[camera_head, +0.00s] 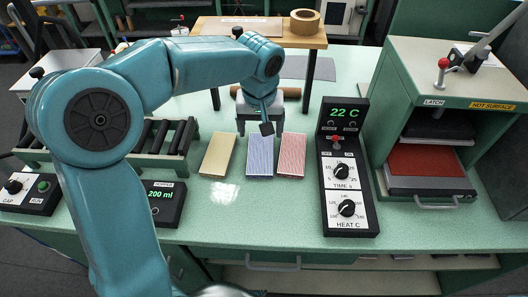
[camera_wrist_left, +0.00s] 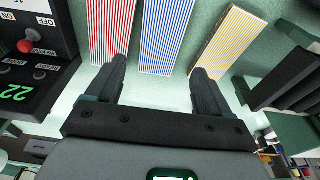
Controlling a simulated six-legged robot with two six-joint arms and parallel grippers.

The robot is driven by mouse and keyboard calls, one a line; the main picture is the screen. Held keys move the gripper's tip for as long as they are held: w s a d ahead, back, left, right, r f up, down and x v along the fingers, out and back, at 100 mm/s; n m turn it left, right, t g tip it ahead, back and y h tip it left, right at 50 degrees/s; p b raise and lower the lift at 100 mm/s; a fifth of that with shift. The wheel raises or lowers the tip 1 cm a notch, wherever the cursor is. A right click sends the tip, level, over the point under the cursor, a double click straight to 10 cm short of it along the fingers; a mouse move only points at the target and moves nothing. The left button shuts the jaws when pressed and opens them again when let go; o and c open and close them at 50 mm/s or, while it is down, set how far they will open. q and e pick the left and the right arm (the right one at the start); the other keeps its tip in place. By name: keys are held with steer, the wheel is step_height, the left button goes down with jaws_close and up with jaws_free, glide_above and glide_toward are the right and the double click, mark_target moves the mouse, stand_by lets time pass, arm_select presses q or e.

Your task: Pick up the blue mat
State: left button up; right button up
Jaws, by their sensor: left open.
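The blue mat (camera_head: 260,156) is a blue-and-white striped rectangle lying flat on the pale green bench, between a yellow mat (camera_head: 217,155) on its left and a red mat (camera_head: 291,155) on its right. My left gripper (camera_head: 260,128) is just behind the far end of the blue mat. In the left wrist view the blue mat (camera_wrist_left: 166,35) lies ahead between my two open fingers (camera_wrist_left: 158,80), with nothing in the jaws. The red mat (camera_wrist_left: 111,28) is close to one finger and the yellow mat (camera_wrist_left: 232,38) to the other. My right gripper is not in view.
A black control box (camera_head: 346,165) reading 22 C stands right of the mats. A green press (camera_head: 448,120) marked hot surface is at the right. A roller rack (camera_head: 160,138) and a 200 ml box (camera_head: 161,203) are at the left. The bench front is clear.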

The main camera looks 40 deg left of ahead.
arm_select(q)
glide_above(260, 153)
steer(key=s, duration=0.1)
steer(key=f, duration=0.4)
steer(key=shift+s+d+f, duration=0.15)
steer(key=shift+s+f, duration=0.05)
steer(key=f, duration=0.2)
steer(key=w+f, duration=0.1)
steer(key=f, duration=0.2)
steer(key=shift+p, duration=0.3)
steer(key=shift+w+f, duration=0.25)
steer(key=shift+f, duration=0.1)
steer(key=c, duration=0.7)
